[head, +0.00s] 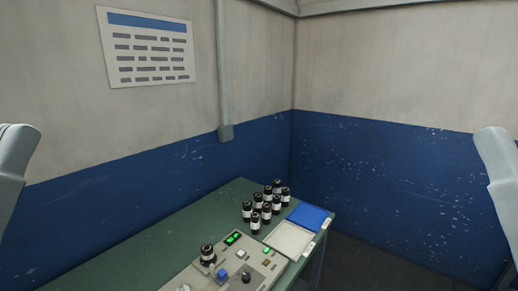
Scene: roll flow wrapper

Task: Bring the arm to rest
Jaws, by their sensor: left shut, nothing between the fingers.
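A pale grey link of my left arm (14,160) stands at the left edge of the head view. A matching link of my right arm (498,165) stands at the right edge. Both are cut off by the frame and both are well apart from the table. No fingers of either gripper show in this view.
A green table (150,238) holds a control panel (232,268) with green displays and one dark jar (207,254) on it. Several dark jars with white labels (266,208) stand behind it. A white tray (288,240) and a blue tray (309,216) lie at the right. The table's left part is clear.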

